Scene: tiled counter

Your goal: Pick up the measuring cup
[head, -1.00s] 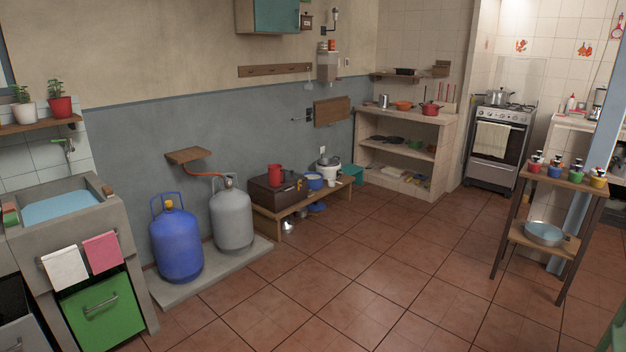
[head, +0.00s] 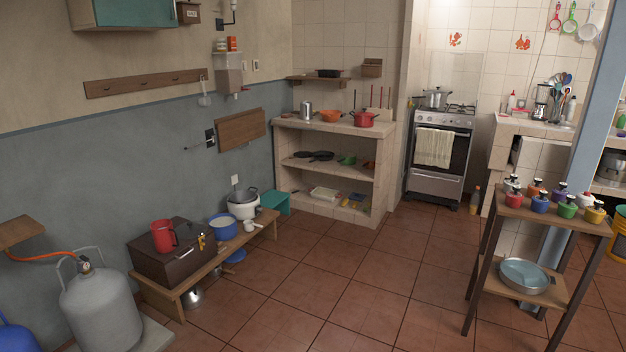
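I cannot tell for sure which vessel is the measuring cup. A red handled cup (head: 164,236) stands upright on a dark brown case at the left. A small white cup (head: 249,226) lies or stands on the low wooden bench, too small to make out clearly. A metal jug (head: 306,110) stands on the tiled counter (head: 345,127) at the back. Neither of my grippers is in view.
The low bench (head: 265,226) also holds the brown case (head: 175,258), a blue pot (head: 222,227) and a white cooker (head: 243,205). A grey gas cylinder (head: 100,310) is at the lower left. A stand with jars (head: 540,283) is at the right. The tiled floor (head: 370,280) between is clear.

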